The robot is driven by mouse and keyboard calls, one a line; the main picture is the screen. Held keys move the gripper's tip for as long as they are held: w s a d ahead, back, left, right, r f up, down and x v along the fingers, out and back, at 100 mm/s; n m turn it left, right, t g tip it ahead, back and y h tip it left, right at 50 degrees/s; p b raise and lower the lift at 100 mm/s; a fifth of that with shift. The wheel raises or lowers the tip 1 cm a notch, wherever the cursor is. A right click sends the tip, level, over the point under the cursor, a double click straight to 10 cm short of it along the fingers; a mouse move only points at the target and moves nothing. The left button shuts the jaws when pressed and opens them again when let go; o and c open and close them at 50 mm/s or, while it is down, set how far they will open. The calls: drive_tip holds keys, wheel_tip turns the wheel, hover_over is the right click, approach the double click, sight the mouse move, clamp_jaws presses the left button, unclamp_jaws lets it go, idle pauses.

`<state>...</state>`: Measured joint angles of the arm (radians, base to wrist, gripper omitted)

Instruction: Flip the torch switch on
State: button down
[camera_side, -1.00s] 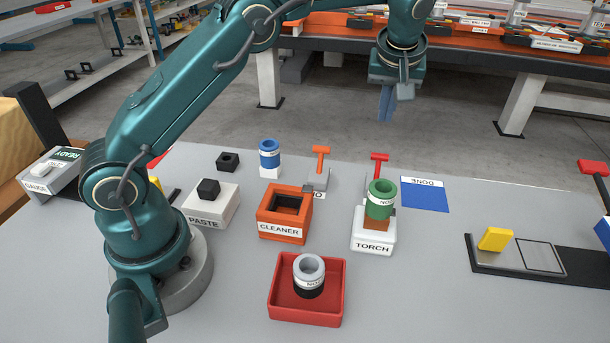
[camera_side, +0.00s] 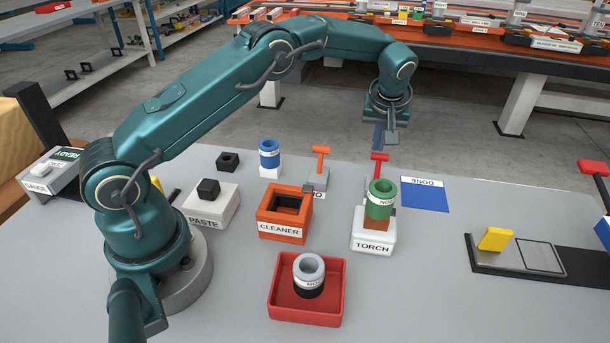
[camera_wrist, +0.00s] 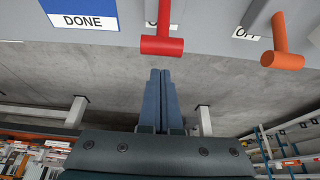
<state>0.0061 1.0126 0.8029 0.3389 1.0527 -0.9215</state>
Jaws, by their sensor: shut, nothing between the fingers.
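The white torch block (camera_side: 373,243), labelled TORCH, stands right of centre in the side view. A green ring part (camera_side: 381,200) sits on its brown top. Behind it stands a red T-shaped switch lever (camera_side: 380,158), which also shows in the wrist view (camera_wrist: 162,46) with its label mostly hidden by its stem. My gripper (camera_side: 379,146) is shut and empty, pointing down at the red lever's far side. In the wrist view my fingertips (camera_wrist: 160,72) are just below the red crossbar in the picture; I cannot tell whether they touch it.
An orange T-lever (camera_side: 320,153) stands to the left, beside an OFF label (camera_wrist: 246,33) in the wrist view. The orange cleaner box (camera_side: 282,231), red tray (camera_side: 307,317) and blue ring part (camera_side: 269,152) stand nearby. The blue DONE mat (camera_side: 424,196) is clear.

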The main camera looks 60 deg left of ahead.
sight(377, 171)
drive_tip(key=shift+s+d+r, duration=0.3)
drive_tip(key=shift+s+d, duration=0.35)
drive_tip(key=shift+s+d+r, duration=0.3)
drive_tip(key=shift+s+d, duration=0.3)
drive_tip(key=shift+d, duration=0.05)
